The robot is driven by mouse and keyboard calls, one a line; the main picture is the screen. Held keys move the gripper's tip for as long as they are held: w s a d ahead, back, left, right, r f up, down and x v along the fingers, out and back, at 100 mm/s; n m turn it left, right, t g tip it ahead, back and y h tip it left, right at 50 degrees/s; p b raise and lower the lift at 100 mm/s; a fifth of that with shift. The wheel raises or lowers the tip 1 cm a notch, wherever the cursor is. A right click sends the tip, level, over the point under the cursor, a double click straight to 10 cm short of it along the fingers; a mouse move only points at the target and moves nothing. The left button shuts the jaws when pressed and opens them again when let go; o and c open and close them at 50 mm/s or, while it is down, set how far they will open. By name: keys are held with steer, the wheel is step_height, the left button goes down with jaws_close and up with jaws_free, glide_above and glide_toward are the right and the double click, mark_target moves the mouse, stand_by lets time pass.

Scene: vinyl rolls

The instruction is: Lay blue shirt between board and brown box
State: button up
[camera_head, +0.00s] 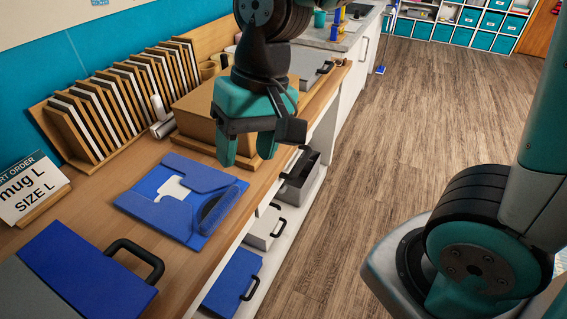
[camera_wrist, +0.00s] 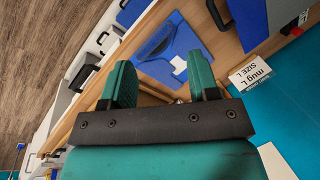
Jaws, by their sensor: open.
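The blue shirt (camera_head: 150,205) lies folded flat on the wooden counter, with a white shape on its middle and a darker rolled-looking part at its right end. It also shows in the wrist view (camera_wrist: 158,70). A blue and grey board (camera_head: 80,270) with a black handle is at the near left. The brown box (camera_head: 196,122) is on the far side of the shirt, so the shirt lies between the two, apart from the board. My gripper (camera_head: 249,148) is open and empty, above the front of the brown box. In the wrist view my fingers (camera_wrist: 163,84) are spread with nothing between them.
A wooden rack (camera_head: 95,115) of upright panels stands along the wall. A sign reading "mug L SIZE L" (camera_head: 32,190) stands at the left edge.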

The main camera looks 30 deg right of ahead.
steer(key=s+d+r+n+y, duration=0.1)
steer(key=s+r+n, duration=0.1)
steer(key=s+n, duration=0.4)
steer(key=s, duration=0.2)
steer(key=shift+s+r+n, duration=0.25)
steer(key=shift+s+n, duration=0.05)
steer(key=shift+s, duration=0.05)
steer(key=shift+d, duration=0.1)
stand_by(1.6)
